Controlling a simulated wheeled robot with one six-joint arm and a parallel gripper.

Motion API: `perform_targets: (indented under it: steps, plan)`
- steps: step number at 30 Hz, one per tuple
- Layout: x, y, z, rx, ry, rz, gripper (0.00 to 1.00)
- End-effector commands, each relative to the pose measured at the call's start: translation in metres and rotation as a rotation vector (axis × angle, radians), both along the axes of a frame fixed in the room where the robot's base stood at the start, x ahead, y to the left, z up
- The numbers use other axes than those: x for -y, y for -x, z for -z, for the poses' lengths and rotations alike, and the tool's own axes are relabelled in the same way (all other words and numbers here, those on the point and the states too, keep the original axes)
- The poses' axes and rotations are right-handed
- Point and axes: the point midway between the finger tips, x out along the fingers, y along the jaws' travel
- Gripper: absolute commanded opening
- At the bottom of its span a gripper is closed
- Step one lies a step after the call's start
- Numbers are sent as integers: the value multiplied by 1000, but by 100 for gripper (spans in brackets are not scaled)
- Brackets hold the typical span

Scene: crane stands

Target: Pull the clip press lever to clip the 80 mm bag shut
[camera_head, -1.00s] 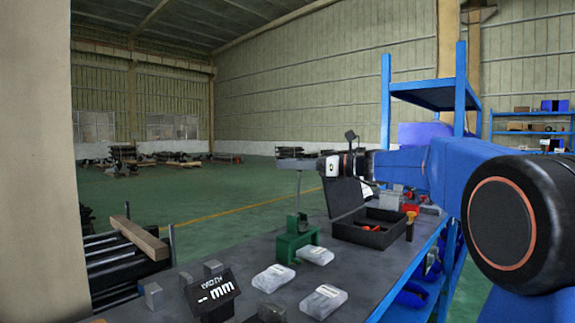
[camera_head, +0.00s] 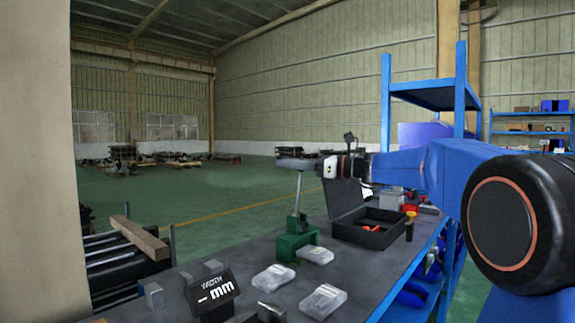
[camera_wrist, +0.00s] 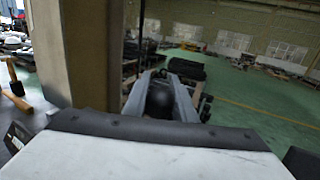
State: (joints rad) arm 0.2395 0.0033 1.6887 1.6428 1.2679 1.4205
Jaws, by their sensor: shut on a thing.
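The clip press (camera_head: 295,246) is a green block on the dark bench, with a thin grey lever (camera_head: 297,195) rising from it, slightly tilted. My gripper (camera_head: 295,164) is at the lever's top, shut on its black ball knob (camera_wrist: 160,103), which shows between the two grey fingers in the wrist view. One pale bag (camera_head: 315,255) lies close by the press; I cannot tell whether its edge is in the press. Two more pale bags (camera_head: 273,278) (camera_head: 323,300) lie nearer. No readable size shows on the bags.
A black width display (camera_head: 213,291) reading "-- mm" stands at the bench's near left, with small grey blocks around it. An open black case (camera_head: 368,232) with orange items is right of the press. A blue shelf (camera_head: 425,95) stands behind my arm.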

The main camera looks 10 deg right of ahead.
Motion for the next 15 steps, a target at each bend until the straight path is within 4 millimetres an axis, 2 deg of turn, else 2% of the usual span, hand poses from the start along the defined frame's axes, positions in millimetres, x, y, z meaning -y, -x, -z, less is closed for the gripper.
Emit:
perform_targets:
  steps: [15]
  plan:
    - [35, 47, 7, 275, -204, 3, 0]
